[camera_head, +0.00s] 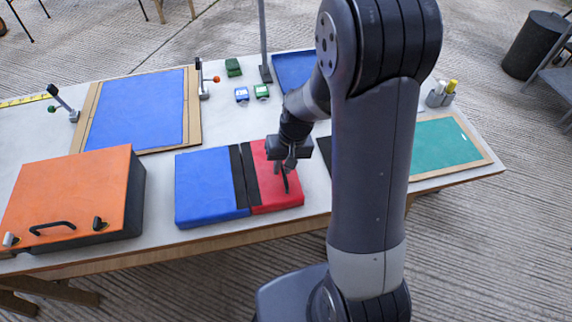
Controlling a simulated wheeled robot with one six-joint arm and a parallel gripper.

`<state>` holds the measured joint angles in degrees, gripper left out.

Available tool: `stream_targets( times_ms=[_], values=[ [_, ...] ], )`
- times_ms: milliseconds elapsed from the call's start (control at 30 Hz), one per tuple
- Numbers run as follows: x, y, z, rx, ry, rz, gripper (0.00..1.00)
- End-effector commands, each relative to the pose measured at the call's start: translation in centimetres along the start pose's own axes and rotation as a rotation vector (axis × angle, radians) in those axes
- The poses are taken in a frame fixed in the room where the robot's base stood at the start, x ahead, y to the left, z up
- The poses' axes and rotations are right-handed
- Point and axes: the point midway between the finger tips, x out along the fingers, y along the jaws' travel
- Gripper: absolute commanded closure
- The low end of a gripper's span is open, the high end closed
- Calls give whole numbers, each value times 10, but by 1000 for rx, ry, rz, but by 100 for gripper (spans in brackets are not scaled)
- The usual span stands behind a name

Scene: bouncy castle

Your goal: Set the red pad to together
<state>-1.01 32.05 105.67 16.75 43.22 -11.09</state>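The red pad (274,201) lies on the table beside the blue pad (208,190). Two black strips (243,178) run along their facing edges, and the strips look close together or touching; I cannot tell if a thin gap is left. A dark upright piece like a handle (285,182) stands on top of the red pad. My gripper (284,166) points down over the red pad at this handle. Its fingers are small and dark, so I cannot tell whether they are closed on the handle. My arm hides the area to the right of the red pad.
An orange box (70,196) with a black handle stands at the left. A blue panel on a board (137,110) lies behind it. Small green and blue blocks (242,95) and a grey post (263,45) are at the back. A green panel (443,145) lies at the right.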

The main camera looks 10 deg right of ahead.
Motion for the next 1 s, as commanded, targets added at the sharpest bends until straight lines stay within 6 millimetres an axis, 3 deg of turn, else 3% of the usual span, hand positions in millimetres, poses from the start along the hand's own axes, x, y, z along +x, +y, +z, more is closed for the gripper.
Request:
stream_targets(
  times_ms=[167,467,567,1000],
  values=[
    [0,0,0,-1,0,1,68],
    [-4,1,0,-1,1,2,68],
    [-15,1,-1,-1,3,2,68],
    [-95,0,-1,-1,4,1,68]
  ],
)
